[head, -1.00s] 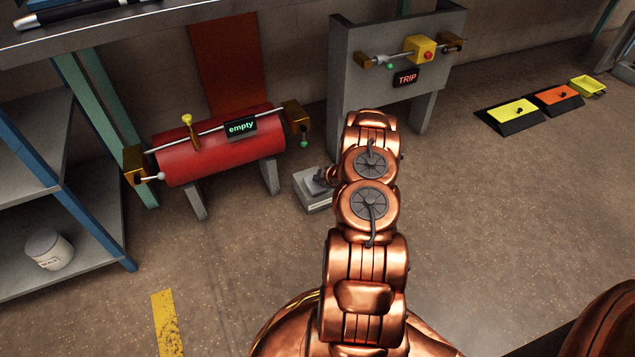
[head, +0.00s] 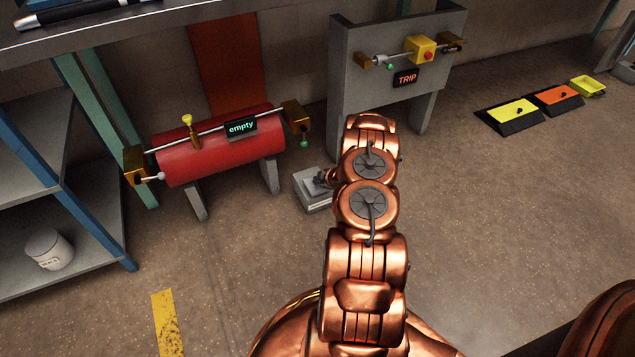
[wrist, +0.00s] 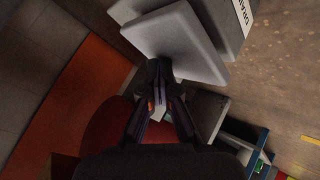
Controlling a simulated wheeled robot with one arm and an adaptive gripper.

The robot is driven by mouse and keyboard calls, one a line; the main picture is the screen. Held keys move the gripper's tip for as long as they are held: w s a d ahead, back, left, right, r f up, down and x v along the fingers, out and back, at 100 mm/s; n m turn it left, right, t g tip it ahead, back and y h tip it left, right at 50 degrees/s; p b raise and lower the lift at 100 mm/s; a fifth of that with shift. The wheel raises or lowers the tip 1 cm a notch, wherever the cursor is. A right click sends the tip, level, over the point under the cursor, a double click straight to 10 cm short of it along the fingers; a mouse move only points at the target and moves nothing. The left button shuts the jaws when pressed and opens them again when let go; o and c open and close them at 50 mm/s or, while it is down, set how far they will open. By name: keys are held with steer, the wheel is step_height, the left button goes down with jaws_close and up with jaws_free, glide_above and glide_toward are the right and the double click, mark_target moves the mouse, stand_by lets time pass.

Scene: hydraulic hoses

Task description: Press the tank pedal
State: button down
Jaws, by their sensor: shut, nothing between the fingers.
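The tank pedal (head: 312,190) is a grey block with a plate on top. It stands on the floor just right of the red tank (head: 222,150), whose sign (head: 241,127) reads "empty". In the wrist view the pale pedal plate (wrist: 180,40) fills the top centre, beside a partly cut-off label (wrist: 243,14). My gripper (wrist: 160,66) is shut and empty, its dark fingertips at the plate's lower edge. I cannot tell whether they touch it. In the head view my copper arm hides most of the gripper.
A grey stand (head: 380,90) with a "TRIP" sign (head: 405,78) is behind my arm. Yellow (head: 513,112) and orange (head: 558,97) pedals lie on the floor at right, near a yellow tray (head: 588,86). A shelf (head: 60,200) is at left. Open floor lies at right.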

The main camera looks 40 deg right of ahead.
steer(key=shift+f, duration=0.75)
stand_by(0.6)
stand_by(0.3)
steer(key=shift+r+p, duration=1.05)
steer(key=shift+r, duration=0.85)
step_height(320, 180, up, 5)
steer(key=shift+p, duration=1.25)
stand_by(0.4)
